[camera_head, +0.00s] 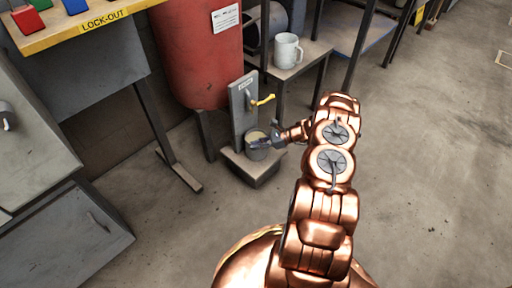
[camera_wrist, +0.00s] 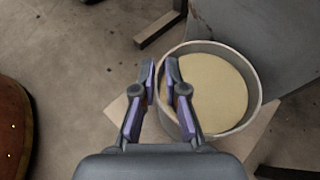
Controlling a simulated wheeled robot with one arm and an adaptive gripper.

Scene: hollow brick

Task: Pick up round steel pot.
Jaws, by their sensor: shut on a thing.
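The round steel pot (camera_head: 257,153) is a small grey pot standing upright on the low grey base of a stand under a tap, or very close above it. In the wrist view the pot (camera_wrist: 257,108) shows its rim and a beige filling or inner floor; I cannot tell which. My gripper (camera_head: 258,143) reaches it from the right in the head view. In the wrist view my gripper (camera_wrist: 162,72) is shut on the pot's left wall, one finger outside the rim and one inside. The grip's lower contact is hidden.
The stand's upright panel (camera_head: 243,110) with a yellow-handled tap (camera_head: 264,100) rises right behind the pot. A red tank (camera_head: 197,55) stands behind it. A white mug (camera_head: 288,50) sits on a small table (camera_head: 303,63). The floor to the right (camera_head: 440,170) is clear.

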